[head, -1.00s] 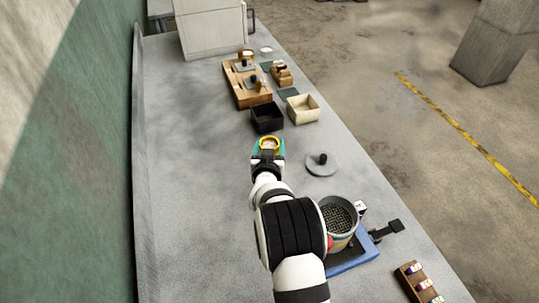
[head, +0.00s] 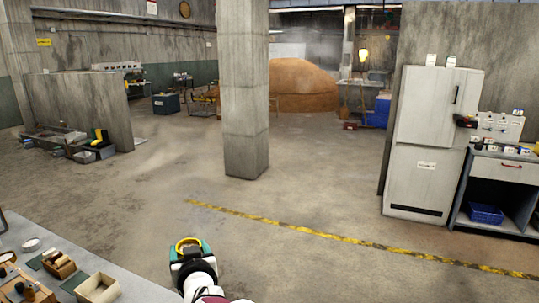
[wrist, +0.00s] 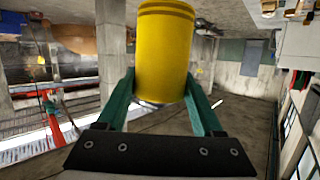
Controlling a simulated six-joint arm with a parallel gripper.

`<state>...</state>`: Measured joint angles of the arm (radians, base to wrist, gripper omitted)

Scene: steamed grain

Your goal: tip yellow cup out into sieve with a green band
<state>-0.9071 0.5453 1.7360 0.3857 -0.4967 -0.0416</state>
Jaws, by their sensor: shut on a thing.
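My gripper (head: 190,258) is shut on the yellow cup (wrist: 165,50), with a green finger on either side of it in the wrist view. In the head view the yellow rim of the cup (head: 187,240) shows at the bottom, left of centre, between the fingers. What the cup holds is too small to tell. The sieve with a green band is not in view now.
The grey table (head: 128,290) shows only at the lower left, with a cream open box (head: 97,290) and small wooden stands. Beyond it is open concrete floor, a pillar (head: 245,90), and a white fridge (head: 432,140) at the right.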

